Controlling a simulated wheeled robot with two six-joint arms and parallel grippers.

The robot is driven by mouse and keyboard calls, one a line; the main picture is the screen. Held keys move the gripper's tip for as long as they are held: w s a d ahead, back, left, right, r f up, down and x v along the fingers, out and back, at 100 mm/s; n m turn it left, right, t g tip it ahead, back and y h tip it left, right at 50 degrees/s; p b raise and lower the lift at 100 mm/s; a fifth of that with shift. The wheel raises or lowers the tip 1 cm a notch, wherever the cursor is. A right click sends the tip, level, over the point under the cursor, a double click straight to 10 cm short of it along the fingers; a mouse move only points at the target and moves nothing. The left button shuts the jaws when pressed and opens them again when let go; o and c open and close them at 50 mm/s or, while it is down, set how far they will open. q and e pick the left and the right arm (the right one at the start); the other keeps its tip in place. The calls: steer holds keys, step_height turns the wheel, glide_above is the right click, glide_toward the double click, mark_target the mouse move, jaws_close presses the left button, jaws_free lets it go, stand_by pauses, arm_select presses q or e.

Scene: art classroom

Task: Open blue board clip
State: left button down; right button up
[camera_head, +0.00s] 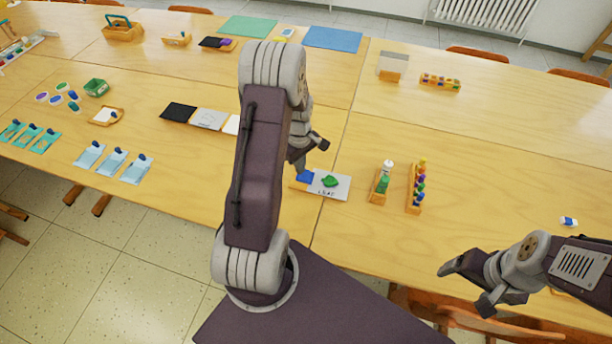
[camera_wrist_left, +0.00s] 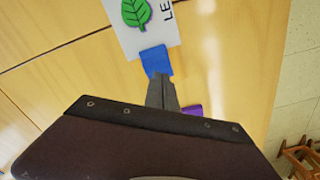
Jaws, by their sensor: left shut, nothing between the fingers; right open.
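A blue clip (camera_head: 305,176) sits at the left end of a white board (camera_head: 342,188) with a green leaf picture and printed letters, near the table's front edge. In the left wrist view the clip (camera_wrist_left: 155,60) covers the board's near edge, below the leaf (camera_wrist_left: 136,11). My left gripper (camera_head: 297,168) is shut and empty, reaching down at the clip. In the left wrist view its fingertips (camera_wrist_left: 160,78) meet the clip's near end; I cannot tell whether they touch it. My right gripper (camera_head: 466,287) is open and empty, at the front right, away from the board.
Right of the board stand a wooden stand with a green bottle (camera_head: 383,184) and a rack of colored pegs (camera_head: 416,190). Black, grey and white cards (camera_head: 208,119) lie to the left. A small purple thing (camera_wrist_left: 192,110) shows beside my left fingers.

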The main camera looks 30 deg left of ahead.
arm_select(q)
steer(key=shift+f+b, duration=0.6)
steer(key=shift+f, duration=0.3)
stand_by(0.7)
steer(key=shift+s+r, duration=0.1)
steer(key=shift+r+p, duration=0.65)
steer(key=shift+p, duration=0.1)
step_height(320, 180, up, 6)
steer(key=p, duration=0.5)
steer(key=shift+f, duration=0.15)
steer(key=shift+f, duration=0.1)
